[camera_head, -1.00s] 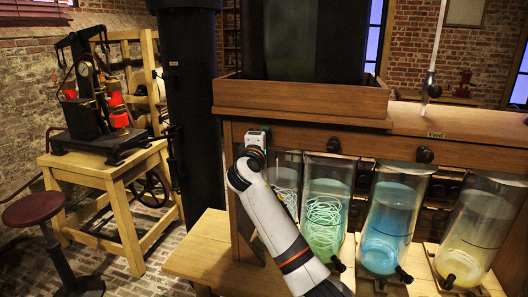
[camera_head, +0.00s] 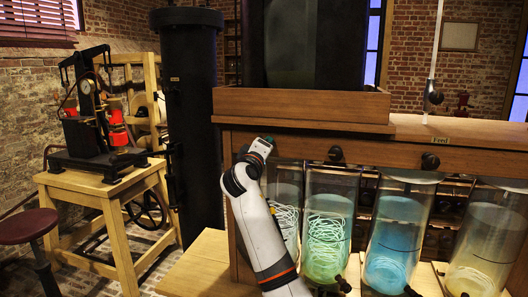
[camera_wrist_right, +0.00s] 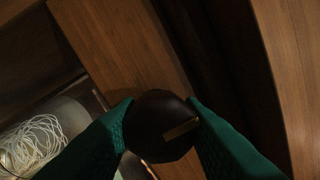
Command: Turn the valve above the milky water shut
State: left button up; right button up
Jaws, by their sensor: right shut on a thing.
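The jar of milky water (camera_head: 286,212) is the leftmost of the jars in the head view, with pale coils inside. It also shows at the lower left of the right wrist view (camera_wrist_right: 35,140). The dark round valve knob (camera_wrist_right: 158,124) above it has a brass bar, lying at a slant in the wrist view. My right gripper (camera_wrist_right: 160,118) is shut on the knob, one green finger on each side. In the head view my right gripper (camera_head: 261,146) is at the wooden front, and the knob is hidden behind it. My left gripper is not in view.
Similar knobs (camera_head: 335,154) (camera_head: 430,161) sit along the wooden front to the right. Below are a green jar (camera_head: 325,235), a blue jar (camera_head: 395,240) and a yellowish jar (camera_head: 482,250). A wooden-rimmed tank (camera_head: 300,105) stands above. A table with a black apparatus (camera_head: 95,155) is at left.

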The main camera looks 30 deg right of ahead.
jog(key=o, duration=0.9)
jog(key=shift+o, duration=0.2)
jog(key=shift+s, duration=0.1)
jog(key=shift+s+a+f, duration=0.1)
jog(key=shift+s+a, duration=0.05)
jog(key=shift+a, duration=0.15)
jog(key=r+b+v, duration=0.1)
jog(key=b+v, duration=0.1)
jog(key=v, duration=0.9)
jog(key=shift+s+f+b, duration=0.2)
jog(key=shift+f+b, duration=0.15)
jog(key=shift+f, duration=0.05)
jog(key=shift+w, duration=0.1)
